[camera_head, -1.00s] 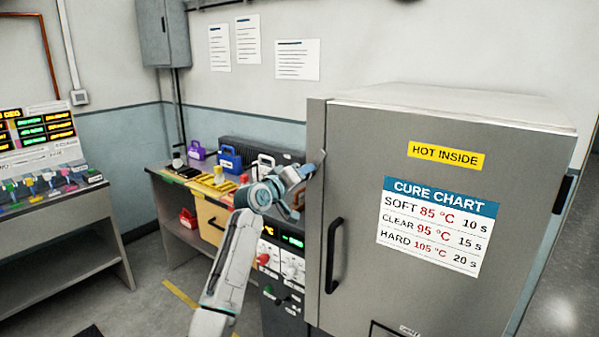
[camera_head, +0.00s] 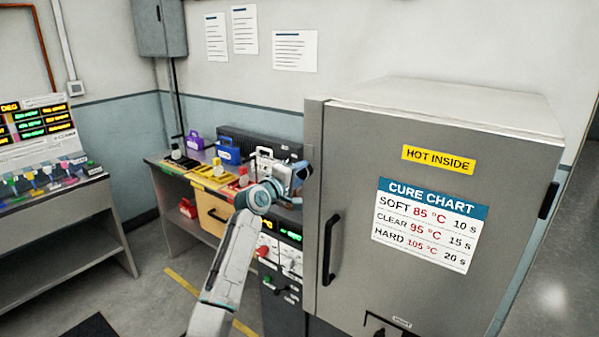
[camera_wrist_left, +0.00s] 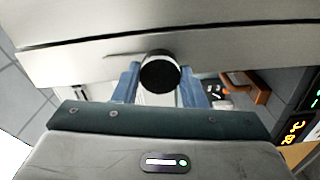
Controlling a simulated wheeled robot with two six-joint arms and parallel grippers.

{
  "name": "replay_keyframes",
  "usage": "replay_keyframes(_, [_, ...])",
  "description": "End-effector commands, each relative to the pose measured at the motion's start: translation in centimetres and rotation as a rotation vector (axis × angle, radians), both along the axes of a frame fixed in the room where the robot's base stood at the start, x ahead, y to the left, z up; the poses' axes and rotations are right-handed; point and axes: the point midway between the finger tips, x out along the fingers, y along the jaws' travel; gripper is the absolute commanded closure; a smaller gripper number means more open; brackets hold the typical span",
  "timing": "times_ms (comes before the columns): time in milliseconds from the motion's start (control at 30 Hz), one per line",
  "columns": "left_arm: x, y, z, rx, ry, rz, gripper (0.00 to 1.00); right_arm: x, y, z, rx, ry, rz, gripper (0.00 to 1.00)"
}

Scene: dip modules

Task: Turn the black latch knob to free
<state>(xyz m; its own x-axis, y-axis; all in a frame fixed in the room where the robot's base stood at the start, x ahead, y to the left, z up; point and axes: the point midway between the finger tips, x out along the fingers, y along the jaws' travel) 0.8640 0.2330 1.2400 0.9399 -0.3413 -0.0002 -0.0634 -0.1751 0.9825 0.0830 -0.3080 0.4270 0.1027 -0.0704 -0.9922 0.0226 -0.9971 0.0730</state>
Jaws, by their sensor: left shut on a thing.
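The black latch knob (camera_wrist_left: 160,72) is a round dark disc with a pale rim, at the edge of the grey cabinet, in the left wrist view. My left gripper (camera_wrist_left: 160,84) has its two blue fingers on either side of the knob and is shut on it. In the head view my left gripper (camera_head: 302,172) is at the upper left edge of the oven-like cabinet (camera_head: 350,130), and the knob is hidden there. The knob's turn angle cannot be read. My right gripper is not in view.
The cabinet door has a black vertical handle (camera_head: 331,248) below my gripper and a cure chart (camera_head: 430,225). Behind my left arm stands a bench (camera_head: 158,161) with purple, blue and white padlock-like items. A sloped display console (camera_head: 40,180) stands at the left.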

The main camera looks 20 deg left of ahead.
Motion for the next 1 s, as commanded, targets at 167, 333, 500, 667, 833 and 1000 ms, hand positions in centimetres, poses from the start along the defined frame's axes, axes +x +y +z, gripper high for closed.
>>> replay_keyframes(167, [0.0,0.0,0.0,-0.008,0.003,0.000,1.00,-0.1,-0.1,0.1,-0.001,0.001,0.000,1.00])
replay_keyframes(333, [0.0,0.0,0.0,-0.009,0.002,0.000,1.00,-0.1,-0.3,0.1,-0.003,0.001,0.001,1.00])
replay_keyframes(500, [0.0,0.0,0.0,-0.009,0.002,0.000,0.43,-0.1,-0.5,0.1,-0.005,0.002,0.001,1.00])
replay_keyframes(667, [0.0,0.0,0.0,-0.007,0.002,0.000,0.41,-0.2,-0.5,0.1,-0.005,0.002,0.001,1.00])
replay_keyframes(833, [-0.1,0.1,0.0,-0.006,0.001,0.000,0.41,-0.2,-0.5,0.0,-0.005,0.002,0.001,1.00])
replay_keyframes(1000, [-1.5,0.7,-0.3,-0.004,0.001,0.001,0.41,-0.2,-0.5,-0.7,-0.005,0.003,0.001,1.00])
